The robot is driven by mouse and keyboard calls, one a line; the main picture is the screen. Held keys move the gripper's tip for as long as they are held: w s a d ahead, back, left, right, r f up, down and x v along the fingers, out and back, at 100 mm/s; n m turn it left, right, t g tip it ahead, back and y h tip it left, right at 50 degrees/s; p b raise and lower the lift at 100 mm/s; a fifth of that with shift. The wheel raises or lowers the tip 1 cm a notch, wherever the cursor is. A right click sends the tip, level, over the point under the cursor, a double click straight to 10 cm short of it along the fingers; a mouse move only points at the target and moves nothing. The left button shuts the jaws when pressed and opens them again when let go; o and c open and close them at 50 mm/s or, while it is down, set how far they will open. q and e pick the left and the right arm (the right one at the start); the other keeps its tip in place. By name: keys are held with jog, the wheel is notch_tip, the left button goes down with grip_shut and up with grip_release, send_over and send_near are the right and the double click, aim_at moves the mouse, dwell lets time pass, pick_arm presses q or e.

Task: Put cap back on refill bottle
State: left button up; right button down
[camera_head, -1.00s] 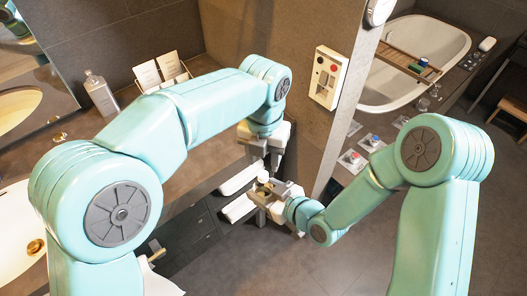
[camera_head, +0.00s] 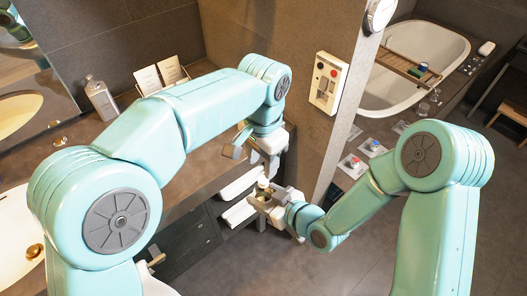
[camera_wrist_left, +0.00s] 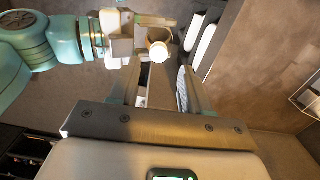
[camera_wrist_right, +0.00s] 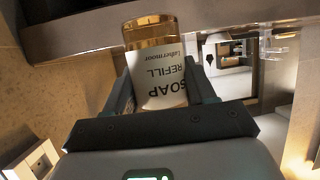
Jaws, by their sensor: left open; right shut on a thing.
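The soap refill bottle (camera_wrist_right: 165,75) is amber with a white label, whose print reads upside down in the right wrist view. My right gripper (camera_wrist_right: 165,90) is shut around it. In the head view the bottle (camera_head: 262,184) stands roughly upright in my right gripper (camera_head: 268,198). My left gripper (camera_head: 255,157) is open and empty, just above it. In the left wrist view the bottle's pale round top (camera_wrist_left: 158,51) lies beyond my left gripper's spread fingers (camera_wrist_left: 158,85), apart from them. I cannot tell surely whether that pale top is the cap.
The dark vanity with rolled white towels (camera_head: 238,210) is just left of the grippers. A wall panel (camera_head: 328,82) is on the partition behind. A pump bottle (camera_head: 101,98) and cards (camera_head: 160,74) stand on the counter. The floor at lower right is clear.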

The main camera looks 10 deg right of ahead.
aim_at(263, 179)
pick_arm(q)
jog(key=n, duration=0.8)
jog(key=shift+r, duration=0.35)
jog(key=n, duration=0.4)
jog(key=shift+r, duration=0.35)
jog(key=shift+w+d+r+n, duration=0.1)
jog(key=shift+r+n, duration=0.05)
jog(key=shift+n, duration=0.35)
jog(key=shift+d+r, duration=0.1)
jog(key=shift+r, duration=0.1)
jog(key=shift+f, duration=4)
